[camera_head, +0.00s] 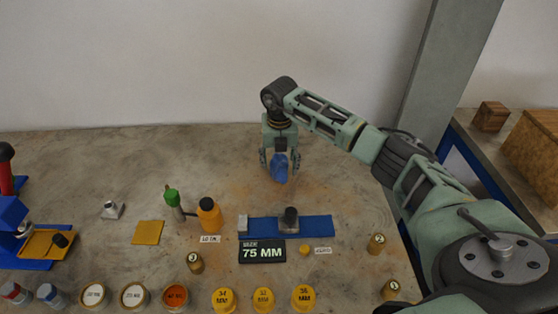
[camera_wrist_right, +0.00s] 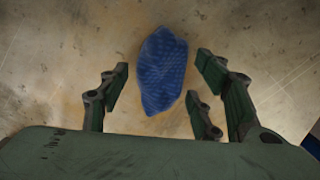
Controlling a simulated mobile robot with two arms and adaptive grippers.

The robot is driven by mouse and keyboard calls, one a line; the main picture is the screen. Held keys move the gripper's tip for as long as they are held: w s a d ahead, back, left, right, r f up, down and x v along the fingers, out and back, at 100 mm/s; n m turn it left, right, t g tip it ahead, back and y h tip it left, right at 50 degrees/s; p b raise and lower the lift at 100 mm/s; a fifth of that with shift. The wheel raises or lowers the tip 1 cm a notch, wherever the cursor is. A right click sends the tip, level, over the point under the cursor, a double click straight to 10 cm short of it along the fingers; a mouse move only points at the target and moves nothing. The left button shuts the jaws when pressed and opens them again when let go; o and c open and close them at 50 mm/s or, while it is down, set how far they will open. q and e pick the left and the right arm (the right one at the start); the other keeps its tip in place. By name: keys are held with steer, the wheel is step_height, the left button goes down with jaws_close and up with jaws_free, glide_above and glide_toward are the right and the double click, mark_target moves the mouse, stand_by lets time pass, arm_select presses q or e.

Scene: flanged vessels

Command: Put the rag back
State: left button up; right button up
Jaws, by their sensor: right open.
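The rag is a crumpled blue cloth (camera_head: 279,168) near the middle of the worktop in the head view. It also shows as a blue textured rag (camera_wrist_right: 162,71) in the right wrist view. My right gripper (camera_head: 278,164) points down over it, partly in front of it in the head view. In the wrist view the fingers (camera_wrist_right: 164,92) are spread apart, with the rag between and just beyond them and a gap on each side. I cannot tell how high the rag is above the worktop. My left gripper is not in view.
In front of the gripper lies a blue strip (camera_head: 325,229) with metal blocks, behind a "75 MM" sign (camera_head: 262,251). An orange bottle (camera_head: 209,216) and green-topped bottle (camera_head: 172,198) stand left. A yellow square (camera_head: 148,232) lies farther left. Several labelled containers line the front. Worktop behind is clear.

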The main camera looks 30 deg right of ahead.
mark_target(279, 166)
steer(key=shift+r, duration=0.5)
step_height(279, 166, up, 11)
steer(key=s+b, duration=0.1)
steer(key=shift+s+a+b, duration=0.15)
steer(key=shift+a+b, duration=0.2)
